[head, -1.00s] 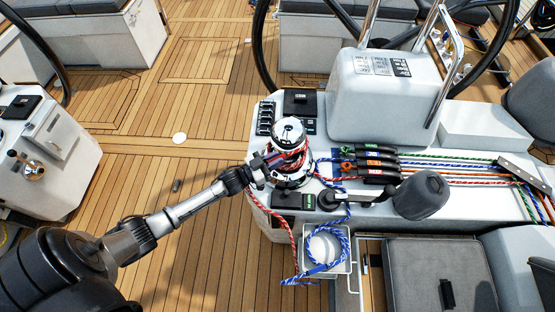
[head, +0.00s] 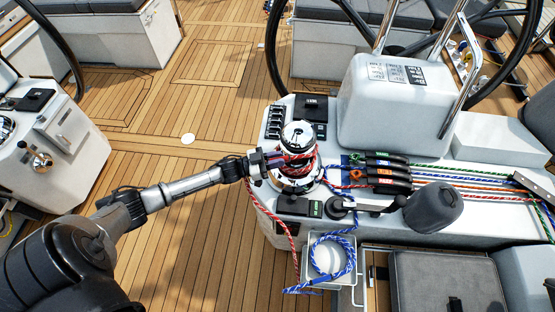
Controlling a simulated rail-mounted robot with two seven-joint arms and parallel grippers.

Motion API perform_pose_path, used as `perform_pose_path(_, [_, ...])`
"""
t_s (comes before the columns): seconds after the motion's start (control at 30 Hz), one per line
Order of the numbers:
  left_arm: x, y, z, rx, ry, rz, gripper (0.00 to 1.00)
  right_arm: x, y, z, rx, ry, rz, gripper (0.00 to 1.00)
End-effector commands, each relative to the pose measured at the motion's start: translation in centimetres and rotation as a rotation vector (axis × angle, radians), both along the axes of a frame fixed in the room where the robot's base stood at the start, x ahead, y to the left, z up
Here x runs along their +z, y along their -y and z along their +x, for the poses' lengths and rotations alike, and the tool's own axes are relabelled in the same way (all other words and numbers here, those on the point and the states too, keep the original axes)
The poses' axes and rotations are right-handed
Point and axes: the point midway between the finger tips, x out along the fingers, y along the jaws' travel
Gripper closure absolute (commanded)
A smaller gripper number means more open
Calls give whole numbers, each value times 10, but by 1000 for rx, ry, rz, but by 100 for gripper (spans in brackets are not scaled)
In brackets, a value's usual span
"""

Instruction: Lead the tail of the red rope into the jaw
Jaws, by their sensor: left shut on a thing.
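The red rope (head: 284,222) is wrapped around the chrome winch (head: 298,135). Its tail hangs from my left gripper down the left side of the console toward the white tray. My left gripper (head: 262,163) is shut on the red rope at the left side of the winch drum, near its upper part. The winch jaw on top is too small to make out clearly. The red rope also runs from the winch right to the row of black clutches (head: 388,172). My right gripper is not in view.
A blue rope (head: 330,262) lies coiled in the white tray (head: 347,284) below the winch. A winch handle (head: 372,206) and a grey rounded cover (head: 433,206) are to the right. A steering wheel (head: 276,45) stands behind. The teak deck at left is clear.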

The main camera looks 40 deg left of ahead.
Motion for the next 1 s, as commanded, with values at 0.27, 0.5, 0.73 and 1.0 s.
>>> perform_pose_path(0.27, [-5,-17,1,-126,2,7,100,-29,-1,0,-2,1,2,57])
perform_pose_path(0.5, [-2,-25,1,-214,2,2,100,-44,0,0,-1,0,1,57])
perform_pose_path(0.73, [1,-27,0,-229,1,-1,100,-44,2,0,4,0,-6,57])
perform_pose_path(1.0, [-2,-29,2,-243,3,2,100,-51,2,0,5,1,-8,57])
